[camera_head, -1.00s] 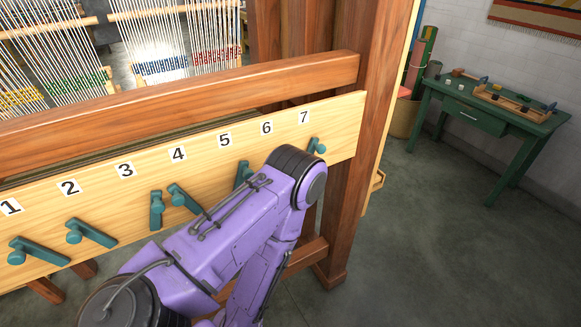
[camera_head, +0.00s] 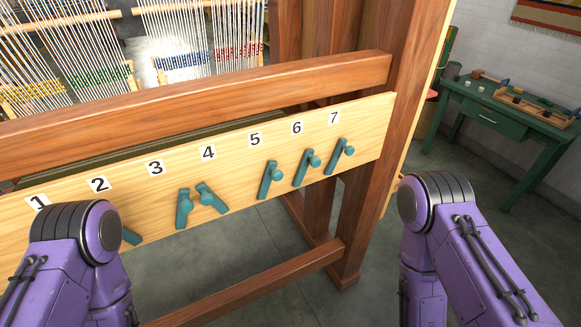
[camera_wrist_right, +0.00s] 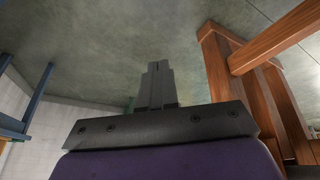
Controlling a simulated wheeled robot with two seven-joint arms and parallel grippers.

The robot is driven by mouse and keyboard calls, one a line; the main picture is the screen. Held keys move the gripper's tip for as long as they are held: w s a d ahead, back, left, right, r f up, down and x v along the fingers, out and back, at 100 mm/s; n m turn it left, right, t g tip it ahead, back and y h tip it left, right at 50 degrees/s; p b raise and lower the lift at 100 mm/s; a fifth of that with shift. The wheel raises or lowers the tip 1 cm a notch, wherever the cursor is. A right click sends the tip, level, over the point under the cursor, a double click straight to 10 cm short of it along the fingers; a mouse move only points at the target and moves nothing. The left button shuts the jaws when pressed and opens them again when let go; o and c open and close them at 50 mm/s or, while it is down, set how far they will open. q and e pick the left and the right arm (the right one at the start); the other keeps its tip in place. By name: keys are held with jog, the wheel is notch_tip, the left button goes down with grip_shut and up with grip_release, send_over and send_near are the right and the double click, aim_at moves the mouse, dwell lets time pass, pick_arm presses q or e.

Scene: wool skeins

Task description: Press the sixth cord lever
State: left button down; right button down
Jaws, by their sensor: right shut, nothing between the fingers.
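A pale wooden board (camera_head: 235,205) carries a row of teal levers under black numbers. The lever under number 6 (camera_head: 306,170) is in plain sight, its lower end slanting down to the left. The lever under 5 (camera_head: 267,182) and the lever under 7 (camera_head: 338,158) flank it, slanting the same way. My right gripper (camera_wrist_right: 157,82) shows in the right wrist view, shut and empty, with open floor behind it and apart from the levers. My left gripper is not in view; only the left arm shows at lower left in the head view.
The lever under 3 (camera_head: 183,209) hangs nearly upright; the lever under 4 (camera_head: 211,198) slants down right. My left arm hides levers at the left end. A dark wooden post (camera_head: 362,215) stands right of the board. A green table (camera_head: 508,124) stands at back right.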

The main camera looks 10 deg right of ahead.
jog(key=shift+w, duration=0.1)
jog(key=w+a+r+m+t+y, duration=0.1)
jog(key=w+r+t+y, duration=0.15)
jog(key=w, duration=0.55)
jog(key=w+a+r+m+t+y, duration=0.1)
jog(key=w+a+m+t, duration=0.15)
jog(key=w, duration=0.45)
jog(key=w+r+m+t+y, duration=0.2)
jog(key=w+r+t+y, duration=0.4)
jog(key=w+r, duration=0.55)
jog(key=w+r+y, duration=0.1)
jog(key=r+y, duration=0.4)
jog(key=r, duration=0.2)
jog(key=w+d+r+g+y, duration=0.1)
jog(key=w+r+y, duration=0.1)
jog(key=r+y, duration=0.4)
jog(key=shift+w+r, duration=0.25)
jog(key=shift+r, duration=0.35)
jog(key=shift+a, duration=0.1)
